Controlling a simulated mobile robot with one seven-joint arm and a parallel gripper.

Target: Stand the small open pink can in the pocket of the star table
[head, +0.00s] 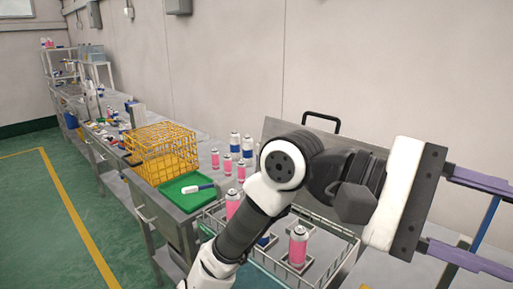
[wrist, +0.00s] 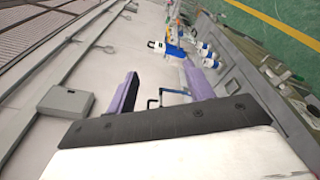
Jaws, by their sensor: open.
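Several pink cans stand on the bench in the head view, including one upright in the wire basket (head: 298,246), one at the basket's back left (head: 233,203) and one farther back (head: 214,159). I cannot tell which is the small open one. I cannot make out the star table or its pocket in either view. My gripper (head: 503,230) is raised at the right of the head view, its purple fingers apart and running out of frame. In the wrist view my gripper (wrist: 162,72) is open with nothing between its fingers.
The wire basket (head: 345,268) stands at the bench's front, partly behind my arm. A yellow crate (head: 160,150) and a green tray (head: 176,195) holding a white-and-blue item are left of it. White-and-blue cans (head: 235,144) stand behind. A wall closes the back; green floor lies left.

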